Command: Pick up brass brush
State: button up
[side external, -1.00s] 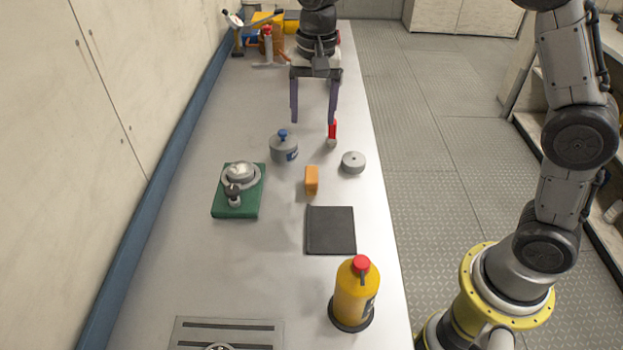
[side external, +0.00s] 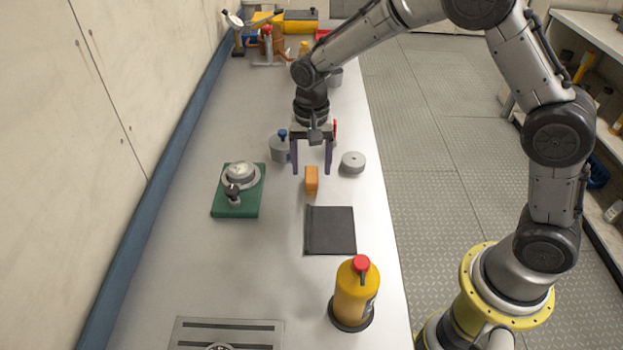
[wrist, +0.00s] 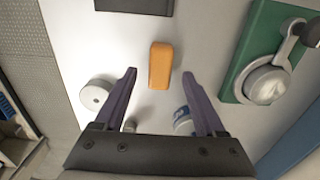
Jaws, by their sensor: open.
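A small orange block-shaped piece (side external: 311,181), which I take to be the brass brush, lies on the bench; no bristles can be made out. In the wrist view the orange piece (wrist: 160,64) appears between my two fingertips, with a gap on each side. My gripper (side external: 311,172) is open and empty, pointing down at the far end of the orange piece. The gripper's purple fingers also show in the wrist view (wrist: 159,73). I cannot tell how far the fingertips are above the bench.
A green board with a metal fitting (side external: 222,208) is at left. A black mat (side external: 330,231) and yellow bottle (side external: 352,300) are nearer the camera.

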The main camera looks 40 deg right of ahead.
jog(key=shift+f, duration=1.45)
jog(key=shift+c, duration=0.3)
grip_shut()
